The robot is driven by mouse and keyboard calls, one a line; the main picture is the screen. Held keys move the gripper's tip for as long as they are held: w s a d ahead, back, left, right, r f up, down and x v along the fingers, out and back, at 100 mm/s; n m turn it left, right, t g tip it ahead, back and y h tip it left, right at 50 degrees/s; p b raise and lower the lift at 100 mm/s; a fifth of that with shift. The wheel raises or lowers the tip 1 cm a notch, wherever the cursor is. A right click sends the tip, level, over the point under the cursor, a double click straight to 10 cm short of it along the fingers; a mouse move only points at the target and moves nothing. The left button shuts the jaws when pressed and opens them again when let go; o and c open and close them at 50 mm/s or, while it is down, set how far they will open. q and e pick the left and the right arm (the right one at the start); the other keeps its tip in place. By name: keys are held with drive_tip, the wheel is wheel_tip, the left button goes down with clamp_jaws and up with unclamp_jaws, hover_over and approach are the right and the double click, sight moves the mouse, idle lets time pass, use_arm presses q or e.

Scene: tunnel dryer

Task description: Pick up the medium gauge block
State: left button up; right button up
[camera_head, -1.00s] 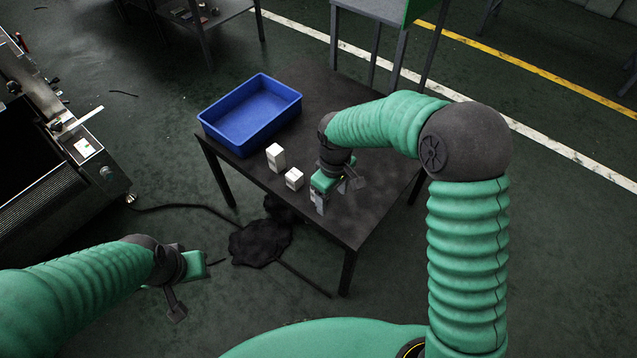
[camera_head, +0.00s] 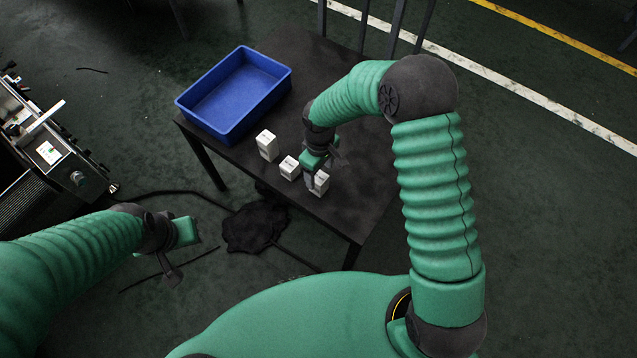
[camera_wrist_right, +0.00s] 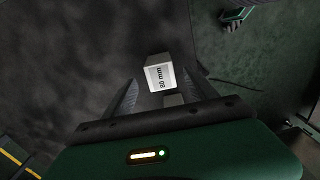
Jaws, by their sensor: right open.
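Three white gauge blocks stand on the dark table. The tallest block (camera_head: 267,146) is nearest the bin, and the shortest block (camera_head: 289,168) is beside it. A third block (camera_head: 321,183), partly hidden by my right gripper (camera_head: 316,173), looks medium in size. In the right wrist view, a block marked "80 mm" (camera_wrist_right: 160,77) shows beyond and between the parted fingers of my right gripper (camera_wrist_right: 160,92), with no grip on it. My left gripper (camera_head: 180,256) hangs off the table at the lower left, and its finger gap is unclear.
A blue bin (camera_head: 235,95) sits at the table's far left. The dark table (camera_head: 365,190) is bare to the right of the blocks. A machine (camera_head: 45,150) stands at the left. A dark cloth-like heap (camera_head: 252,228) and cables lie on the floor.

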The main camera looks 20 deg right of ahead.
wheel_tip(320, 180, down, 7)
drive_tip(key=shift+w+a+r+b, duration=0.1)
drive_tip(key=shift+r+b, duration=0.1)
drive_tip(key=shift+b, duration=0.5)
drive_tip(key=shift+r, duration=0.1)
drive_tip(key=shift+c, duration=1.1)
clamp_jaws()
